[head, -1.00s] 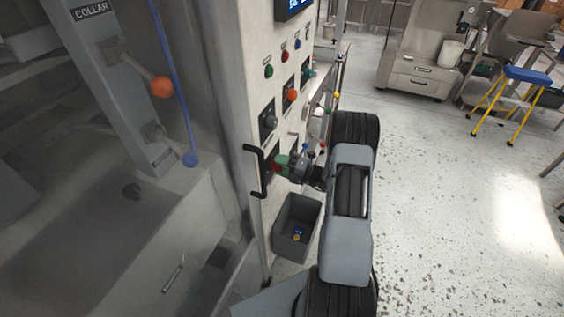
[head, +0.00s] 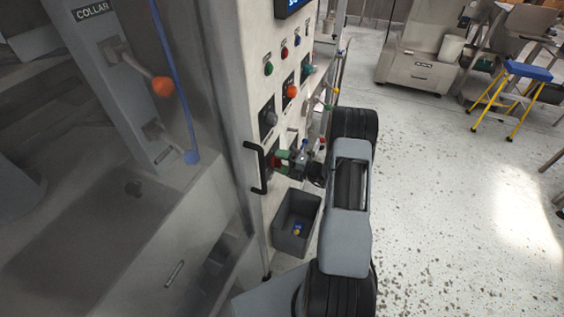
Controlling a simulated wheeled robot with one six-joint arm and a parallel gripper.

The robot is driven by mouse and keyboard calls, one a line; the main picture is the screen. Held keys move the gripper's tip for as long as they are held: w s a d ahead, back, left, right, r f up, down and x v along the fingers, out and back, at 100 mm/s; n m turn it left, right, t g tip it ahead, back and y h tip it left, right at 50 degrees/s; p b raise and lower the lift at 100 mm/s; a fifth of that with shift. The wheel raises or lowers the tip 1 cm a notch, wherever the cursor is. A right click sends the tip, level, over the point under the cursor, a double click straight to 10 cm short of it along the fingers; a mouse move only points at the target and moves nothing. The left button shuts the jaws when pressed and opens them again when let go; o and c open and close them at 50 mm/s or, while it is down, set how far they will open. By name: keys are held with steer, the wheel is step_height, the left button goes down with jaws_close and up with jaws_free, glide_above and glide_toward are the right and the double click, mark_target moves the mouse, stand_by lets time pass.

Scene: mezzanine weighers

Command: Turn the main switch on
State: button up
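The pale control panel (head: 250,60) stands left of my arm, seen at a steep angle. A red part (head: 275,160), possibly the main switch, sits low on the panel on a dark plate, beside the black bar handle. My gripper (head: 283,158) is at this red part, with a green piece showing next to it. The gripper hides most of that spot. I cannot tell whether its fingers are closed on the red part or only around it. No label for the main switch is readable.
Above are a black knob (head: 268,118), an orange-red button (head: 291,90) and small coloured buttons. A black bar handle (head: 256,168) sticks out at the left. A grey bin (head: 295,225) hangs below. Open speckled floor (head: 450,220) lies to the right.

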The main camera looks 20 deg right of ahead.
steer(key=o, duration=0.3)
steer(key=b+v, duration=0.3)
steer(key=v, duration=1)
steer(key=shift+s+d, duration=0.25)
steer(key=shift+d, duration=0.05)
